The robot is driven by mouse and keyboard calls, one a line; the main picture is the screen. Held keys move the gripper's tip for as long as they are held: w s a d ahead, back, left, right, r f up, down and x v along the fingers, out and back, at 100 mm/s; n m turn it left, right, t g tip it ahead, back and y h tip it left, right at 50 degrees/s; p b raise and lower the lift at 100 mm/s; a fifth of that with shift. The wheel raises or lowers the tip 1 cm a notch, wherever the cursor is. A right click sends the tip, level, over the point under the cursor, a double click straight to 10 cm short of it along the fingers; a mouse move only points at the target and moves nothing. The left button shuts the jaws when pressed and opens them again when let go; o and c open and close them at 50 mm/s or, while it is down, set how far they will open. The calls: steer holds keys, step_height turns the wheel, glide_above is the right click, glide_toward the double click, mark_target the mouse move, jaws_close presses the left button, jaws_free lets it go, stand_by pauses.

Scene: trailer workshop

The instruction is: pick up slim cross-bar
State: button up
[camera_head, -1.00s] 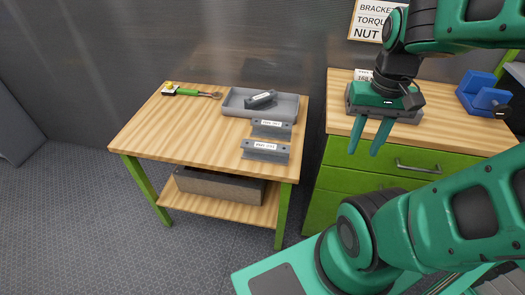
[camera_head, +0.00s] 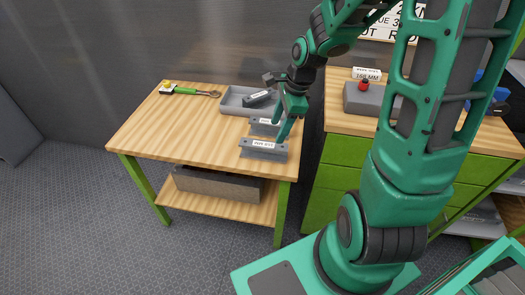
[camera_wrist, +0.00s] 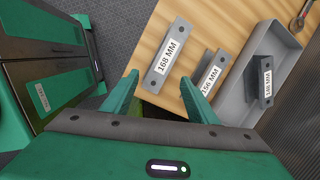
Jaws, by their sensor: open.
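Three grey metal bars with white labels are in view, and I cannot tell which is the slim cross-bar. The front bar (camera_head: 264,155), marked 168 MM in the wrist view (camera_wrist: 153,77), lies near the table's front right. The middle bar (camera_head: 258,130), marked 156 MM (camera_wrist: 203,72), lies behind it. A third bar (camera_head: 257,98), marked 148 MM (camera_wrist: 262,96), sits in the grey tray (camera_head: 231,108). My gripper (camera_head: 284,137) is open and empty above the right side of the table.
The wooden table (camera_head: 180,135) is clear at its left and middle. A green-handled tool (camera_head: 188,92) lies at the back left. A green drawer cabinet (camera_head: 335,178) stands close on the right, with a grey block (camera_head: 360,103) and red knob on top. A box (camera_head: 215,185) sits on the lower shelf.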

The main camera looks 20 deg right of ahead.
mark_target(251, 142)
steer(key=w+a+f+m, duration=0.1)
steer(key=w+a+m+y, duration=0.1)
steer(key=a, duration=0.1)
steer(key=w+a+f+m, duration=0.1)
steer(key=w+m, duration=0.1)
steer(key=shift+a+f+t+y, duration=0.3)
steer(key=shift+f, duration=0.05)
steer(key=shift+w+a+f, duration=0.2)
steer(key=shift+f, duration=0.1)
steer(key=shift+x, duration=5.05)
steer(key=shift+w+d, duration=0.1)
steer(key=c, duration=1.2)
